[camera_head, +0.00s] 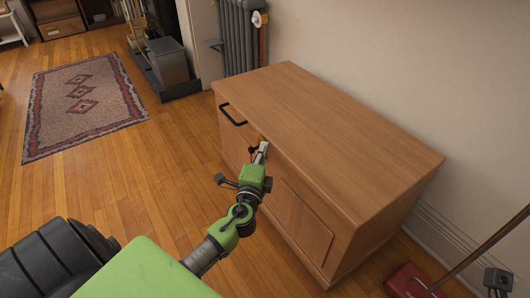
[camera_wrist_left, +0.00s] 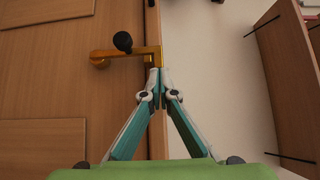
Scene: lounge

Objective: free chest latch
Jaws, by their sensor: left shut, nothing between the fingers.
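The wooden chest (camera_head: 335,135) stands against the wall, with a black bar handle (camera_head: 232,114) at the left of its front. The brass latch (camera_wrist_left: 130,52) with a black knob (camera_wrist_left: 123,41) lies across the edge of a wooden panel in the left wrist view. In the head view the latch is small and partly hidden by my gripper. My left gripper (camera_head: 263,148) is at the chest's upper front edge. Its fingertips (camera_wrist_left: 158,73) are together and empty, right at the latch's right end; whether they touch it I cannot tell. My right gripper does not show.
A patterned rug (camera_head: 84,103) lies on the wood floor at the left. A radiator (camera_head: 240,36) stands behind the chest's far end. A red broom-like tool (camera_head: 408,281) leans at the lower right. The chest top is bare.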

